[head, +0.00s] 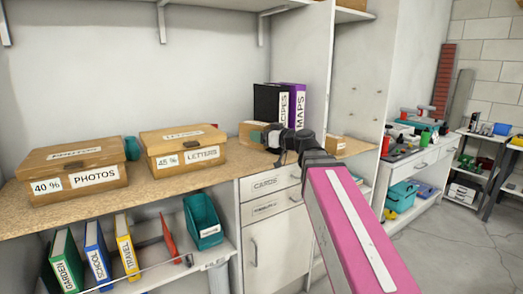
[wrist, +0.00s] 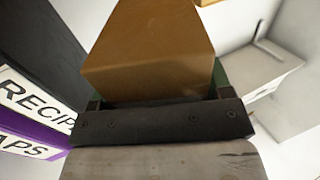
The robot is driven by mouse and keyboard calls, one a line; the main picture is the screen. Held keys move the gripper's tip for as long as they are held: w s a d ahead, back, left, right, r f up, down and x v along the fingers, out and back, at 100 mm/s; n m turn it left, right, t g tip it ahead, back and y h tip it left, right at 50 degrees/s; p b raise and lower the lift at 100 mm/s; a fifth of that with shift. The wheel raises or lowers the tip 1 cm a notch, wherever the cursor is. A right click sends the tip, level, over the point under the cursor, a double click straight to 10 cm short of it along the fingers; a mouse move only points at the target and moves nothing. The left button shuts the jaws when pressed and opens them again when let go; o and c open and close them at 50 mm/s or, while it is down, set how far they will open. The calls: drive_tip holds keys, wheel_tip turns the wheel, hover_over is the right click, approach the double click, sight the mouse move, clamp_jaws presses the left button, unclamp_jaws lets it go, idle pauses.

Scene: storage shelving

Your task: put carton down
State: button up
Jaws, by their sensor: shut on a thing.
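The brown carton (wrist: 152,45) fills the upper middle of the wrist view, between the green pads of my gripper (wrist: 155,98). In the head view the carton (head: 249,131) shows to the left of my gripper (head: 266,139), partly hidden by it. My gripper is shut on the carton above or at the wooden counter (head: 219,177). I cannot tell whether the carton's underside touches the counter.
Black and purple binders (head: 279,104) stand behind my gripper. The letters box (head: 183,147) and photos box (head: 72,168) are to the left. A small brown box (head: 336,145) sits to the right. Bare counter lies in front of the carton.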

drive_tip(key=w+f, duration=0.1)
drive_tip(key=w, duration=0.1)
drive_tip(key=w+d+f, duration=0.1)
drive_tip(key=w, duration=0.1)
drive_tip(key=w+f, duration=0.1)
drive_tip(key=w, duration=0.1)
drive_tip(key=shift+d+f, duration=0.35)
drive_tip(key=shift+f, duration=2)
drive_tip(key=shift+f, duration=0.1)
drive_tip(key=o, duration=1)
